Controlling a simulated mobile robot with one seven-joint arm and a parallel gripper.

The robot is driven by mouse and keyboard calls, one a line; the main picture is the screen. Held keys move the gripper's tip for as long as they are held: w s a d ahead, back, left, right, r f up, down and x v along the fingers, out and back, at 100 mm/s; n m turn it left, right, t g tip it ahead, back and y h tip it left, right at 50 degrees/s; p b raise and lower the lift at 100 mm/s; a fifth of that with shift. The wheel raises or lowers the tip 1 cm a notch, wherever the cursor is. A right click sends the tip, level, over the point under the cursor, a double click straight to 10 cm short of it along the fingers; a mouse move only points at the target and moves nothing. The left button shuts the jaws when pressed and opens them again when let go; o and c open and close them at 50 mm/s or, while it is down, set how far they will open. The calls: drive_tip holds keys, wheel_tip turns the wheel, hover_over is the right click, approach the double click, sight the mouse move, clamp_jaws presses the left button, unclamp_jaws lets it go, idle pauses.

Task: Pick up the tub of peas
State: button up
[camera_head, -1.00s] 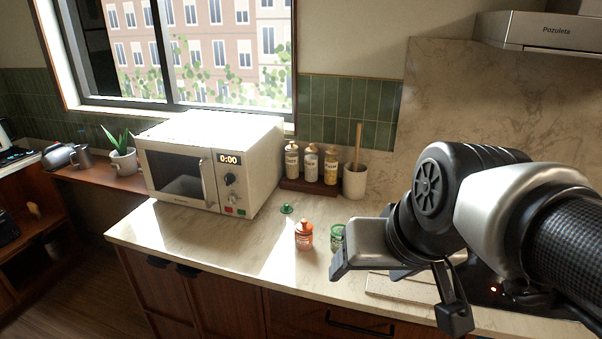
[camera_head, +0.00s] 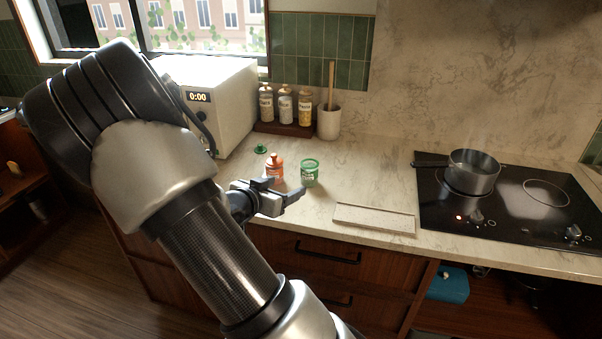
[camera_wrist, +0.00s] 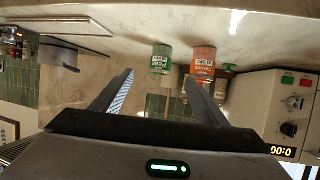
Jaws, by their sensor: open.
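The tub of peas (camera_head: 310,172) is a small green tub with a pale label, standing on the counter, and its top looks open. It also shows in the upside-down wrist view (camera_wrist: 160,61), between and beyond my fingers. My gripper (camera_head: 286,188) is open and empty at the counter's front edge, just in front of the tub and apart from it. An orange tub (camera_head: 274,168) stands left of the peas, close to one finger in the picture. It also shows in the wrist view (camera_wrist: 204,62).
A green lid (camera_head: 261,148) lies behind the orange tub. Bottles (camera_head: 285,105) and a utensil crock (camera_head: 328,122) stand at the back, the microwave (camera_head: 225,95) at left. A pale board (camera_head: 375,219) lies right of the peas; a pot (camera_head: 472,172) sits on the hob (camera_head: 520,215).

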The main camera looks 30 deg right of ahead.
drive_tip(key=b, duration=0.1)
approach(305, 177)
drive_tip(key=x, duration=0.5)
drive_tip(key=shift+s+d, duration=0.2)
drive_tip(key=shift+b+x, duration=0.4)
drive_tip(key=shift+x, duration=2.75)
drive_tip(key=shift+w+a, duration=0.15)
drive_tip(key=c, duration=1.2)
